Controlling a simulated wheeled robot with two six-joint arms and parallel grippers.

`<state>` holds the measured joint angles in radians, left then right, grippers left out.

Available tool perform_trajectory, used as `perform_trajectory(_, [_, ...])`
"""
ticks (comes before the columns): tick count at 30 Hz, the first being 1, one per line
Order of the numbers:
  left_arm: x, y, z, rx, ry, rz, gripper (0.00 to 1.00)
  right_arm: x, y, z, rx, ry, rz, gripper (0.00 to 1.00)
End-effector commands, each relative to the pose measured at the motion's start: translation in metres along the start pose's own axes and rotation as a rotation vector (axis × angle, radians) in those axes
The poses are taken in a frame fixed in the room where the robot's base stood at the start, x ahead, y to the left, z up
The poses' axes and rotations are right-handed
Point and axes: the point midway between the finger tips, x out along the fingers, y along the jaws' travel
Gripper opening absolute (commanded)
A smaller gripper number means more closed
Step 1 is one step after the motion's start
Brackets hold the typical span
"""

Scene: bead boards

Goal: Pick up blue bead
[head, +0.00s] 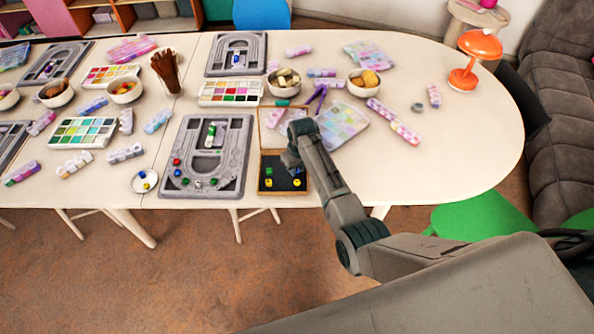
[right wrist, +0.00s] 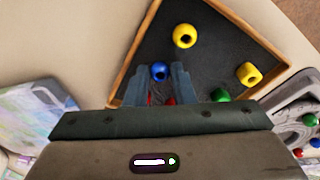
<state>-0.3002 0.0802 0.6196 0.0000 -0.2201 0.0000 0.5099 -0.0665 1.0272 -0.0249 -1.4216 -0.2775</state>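The blue bead (right wrist: 160,72) lies on the dark floor of a wood-rimmed tray (right wrist: 146,38). In the right wrist view it shows between the tips of my right gripper (right wrist: 160,70), whose fingers are apart with a gap on both sides of it. How far the tips are above the floor is hard to tell. My left gripper is not in view.
Near it lie a round yellow bead (right wrist: 184,36), a squarish yellow bead (right wrist: 249,74), a green bead (right wrist: 220,95) and red beads partly hidden by the fingers. A grey bead board (head: 234,172) is left of the tray.

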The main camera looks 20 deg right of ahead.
Motion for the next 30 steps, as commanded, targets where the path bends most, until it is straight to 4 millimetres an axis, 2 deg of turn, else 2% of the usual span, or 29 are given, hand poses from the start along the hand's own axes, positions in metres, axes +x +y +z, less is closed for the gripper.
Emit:
perform_trajectory(1, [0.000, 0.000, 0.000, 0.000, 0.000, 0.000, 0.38, 0.000, 0.000, 0.000, 0.000, 0.000, 0.000, 0.12])
perform_trajectory(3, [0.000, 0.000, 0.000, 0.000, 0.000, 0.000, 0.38, 0.000, 0.000, 0.000, 0.000, 0.000, 0.000, 0.00])
perform_trajectory(17, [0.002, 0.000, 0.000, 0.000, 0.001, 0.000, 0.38, -0.003, 0.000, -0.001, 0.000, 0.001, 0.000, 0.00])
perform_trajectory(22, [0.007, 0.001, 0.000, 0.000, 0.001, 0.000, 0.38, -0.016, 0.000, -0.003, 0.000, 0.003, 0.001, 0.00])
perform_trajectory(25, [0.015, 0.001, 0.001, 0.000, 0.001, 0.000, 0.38, -0.032, 0.000, -0.005, 0.000, 0.005, 0.001, 0.00])
perform_trajectory(30, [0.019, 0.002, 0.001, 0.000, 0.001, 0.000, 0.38, -0.038, -0.015, 0.027, 0.000, 0.000, -0.002, 0.00])
